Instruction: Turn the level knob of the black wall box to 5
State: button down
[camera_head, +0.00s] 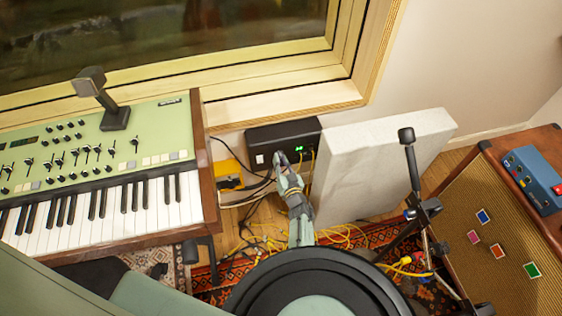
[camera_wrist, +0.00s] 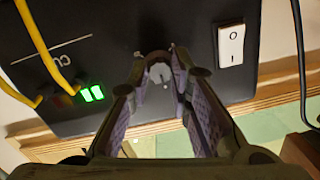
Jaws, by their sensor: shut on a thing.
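The black wall box (camera_head: 266,139) is below the window ledge, between the keyboard and a pale panel. In the wrist view its dark face (camera_wrist: 110,35) fills the upper part, with a green lit display (camera_wrist: 92,94) and a white rocker switch (camera_wrist: 230,45). A small round grey knob (camera_wrist: 160,74) on that face sits between my gripper's fingertips (camera_wrist: 158,66). My gripper also shows in the head view (camera_head: 281,160), reaching up to the box front. It is shut on the knob. The display digits and the scale around the knob are too small or covered to read.
Yellow cables (camera_wrist: 42,45) plug into the box beside the display. A yellow box (camera_head: 228,171) with cables lies left of it. The pale panel (camera_head: 375,165) stands close at right, with a black stand (camera_head: 412,170) before it. The green keyboard (camera_head: 95,165) is at left.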

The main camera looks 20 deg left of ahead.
jog(key=shift+m, duration=0.3)
dwell(0.4)
jog(key=c, duration=1.5)
grip_release()
jog(key=shift+o, duration=0.2)
jog(key=v, duration=1.2)
jog(key=shift+f, duration=0.1)
